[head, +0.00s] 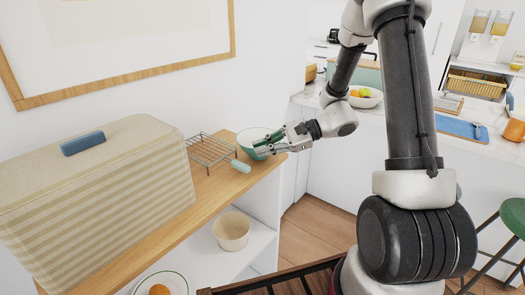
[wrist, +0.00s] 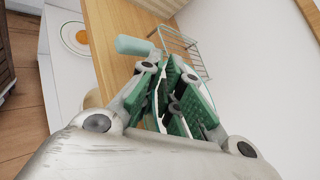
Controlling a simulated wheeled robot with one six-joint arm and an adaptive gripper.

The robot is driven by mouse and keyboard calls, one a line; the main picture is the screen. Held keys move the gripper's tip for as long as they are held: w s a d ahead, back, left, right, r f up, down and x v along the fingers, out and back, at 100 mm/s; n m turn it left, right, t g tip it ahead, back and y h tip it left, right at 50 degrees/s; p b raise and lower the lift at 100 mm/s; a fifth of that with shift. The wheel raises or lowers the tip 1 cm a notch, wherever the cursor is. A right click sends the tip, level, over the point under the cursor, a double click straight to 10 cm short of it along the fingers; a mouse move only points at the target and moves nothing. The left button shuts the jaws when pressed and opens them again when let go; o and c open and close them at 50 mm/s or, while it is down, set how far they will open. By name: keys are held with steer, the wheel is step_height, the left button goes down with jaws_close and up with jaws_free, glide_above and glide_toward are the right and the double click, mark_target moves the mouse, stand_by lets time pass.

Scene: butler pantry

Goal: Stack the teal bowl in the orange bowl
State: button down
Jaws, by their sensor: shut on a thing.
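The teal bowl (head: 248,143), with a pale inside, is at the far end of the wooden counter in the head view. My gripper (head: 268,149) is shut on its right side near the rim. In the wrist view my gripper's green-padded fingers (wrist: 172,95) hide most of the bowl. Whether it touches the counter I cannot tell. No bowl looks clearly orange. A pale cream-peach bowl (head: 232,231) sits apart on the lower white shelf and looks empty.
A teal cylinder (head: 240,166) and a wire rack (head: 212,150) lie close by on the wooden counter (head: 178,228). A large striped box (head: 100,180) fills its near part. A green-rimmed dish with an orange item (head: 160,289) is on the lower shelf.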

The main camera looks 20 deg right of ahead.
steer(key=shift+f, duration=0.45)
steer(key=c, duration=1.6)
jaws_free()
steer(key=shift+f, duration=0.1)
